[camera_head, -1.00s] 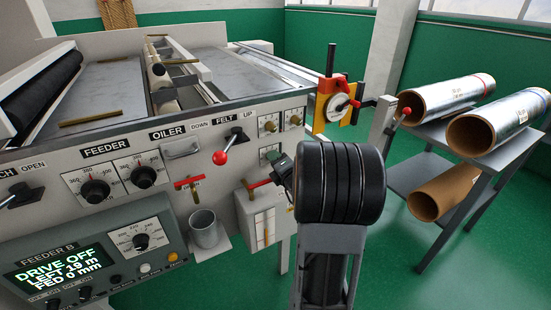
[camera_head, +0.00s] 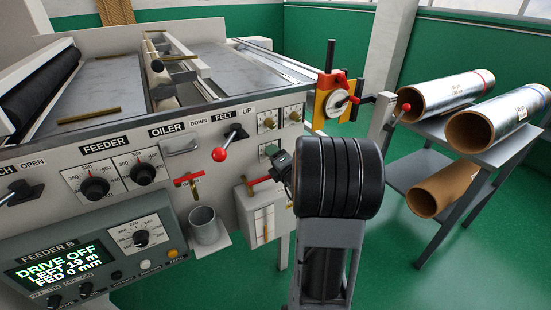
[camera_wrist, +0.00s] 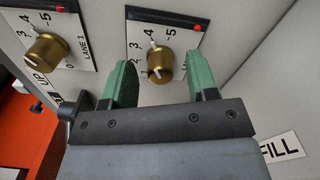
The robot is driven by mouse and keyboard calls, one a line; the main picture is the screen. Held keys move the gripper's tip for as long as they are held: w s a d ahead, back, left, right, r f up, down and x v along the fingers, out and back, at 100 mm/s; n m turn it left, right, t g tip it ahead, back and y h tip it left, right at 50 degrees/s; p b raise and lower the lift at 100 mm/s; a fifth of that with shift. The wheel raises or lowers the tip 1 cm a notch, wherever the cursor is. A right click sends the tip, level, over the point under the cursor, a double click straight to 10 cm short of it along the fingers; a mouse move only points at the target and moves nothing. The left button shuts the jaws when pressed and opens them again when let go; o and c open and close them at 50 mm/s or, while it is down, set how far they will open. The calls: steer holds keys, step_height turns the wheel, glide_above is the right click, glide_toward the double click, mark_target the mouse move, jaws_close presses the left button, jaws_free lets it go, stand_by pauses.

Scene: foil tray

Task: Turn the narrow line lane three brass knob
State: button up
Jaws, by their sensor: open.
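The brass knob (camera_wrist: 160,67) sits on a white dial plate with a numbered scale in the wrist view. In the head view my gripper (camera_head: 283,166) is at the panel, partly covering the lower dial plate (camera_head: 267,150).
The LANE 1 knob (camera_wrist: 46,52) is close beside in the wrist view. In the head view, the red-ball lever (camera_head: 219,155) is left of my gripper, and the white box with a red handle (camera_head: 262,182) is just below. Foil rolls (camera_head: 487,132) lie on the right rack.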

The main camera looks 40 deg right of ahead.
steer(key=shift+s, duration=0.1)
steer(key=s+a+b, duration=0.2)
steer(key=s+b, duration=0.6)
steer(key=s, duration=0.5)
steer(key=shift+s+b, duration=0.25)
steer(key=shift+b, duration=0.05)
stand_by(0.4)
